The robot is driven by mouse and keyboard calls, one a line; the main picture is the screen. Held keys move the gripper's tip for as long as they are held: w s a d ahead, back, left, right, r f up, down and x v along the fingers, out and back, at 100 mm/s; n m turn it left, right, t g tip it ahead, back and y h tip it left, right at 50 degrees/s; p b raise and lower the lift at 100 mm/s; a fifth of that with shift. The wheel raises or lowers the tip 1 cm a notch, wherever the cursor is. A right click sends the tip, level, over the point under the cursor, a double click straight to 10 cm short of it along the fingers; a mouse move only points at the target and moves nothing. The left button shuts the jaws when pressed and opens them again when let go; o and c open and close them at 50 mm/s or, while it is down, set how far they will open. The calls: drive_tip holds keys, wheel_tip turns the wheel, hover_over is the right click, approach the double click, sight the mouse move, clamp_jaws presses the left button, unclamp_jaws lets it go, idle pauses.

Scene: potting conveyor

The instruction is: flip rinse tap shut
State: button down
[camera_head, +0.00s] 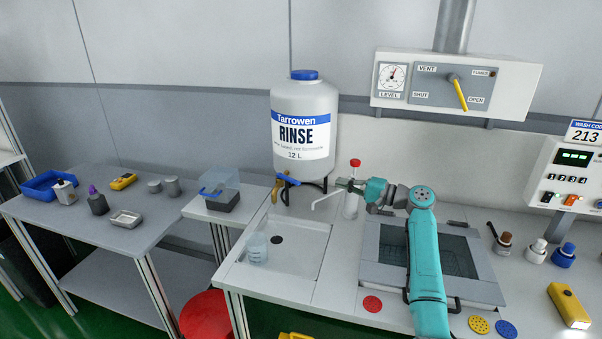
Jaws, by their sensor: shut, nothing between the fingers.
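The rinse tank (304,135) is a white drum with a blue cap and a "RINSE 12 L" label, standing on a dark stand behind the sink. The rinse tap (275,193) is a small brass spout low on its left front. Its blue lever (288,179) lies out sideways to the right, across the tank's lower front. My gripper (341,184) is shut and empty, pointing left, to the right of the lever and apart from it in the picture.
A clear beaker (257,247) stands in the sink (296,248), left of the drain. A thin bent white spout (325,200) reaches between tap and gripper. A clear-lidded box (221,190) stands left of the tap. A vent panel (457,84) hangs above right.

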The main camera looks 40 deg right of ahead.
sight(288, 179)
drive_tip(key=shift+w, duration=0.1)
drive_tip(key=shift+w, duration=0.1)
drive_tip(key=w+a, duration=0.7)
drive_tip(key=a, duration=0.1)
drive_tip(key=shift+w+a, duration=0.2)
drive_tip(key=shift+w, duration=0.2)
idle(0.4)
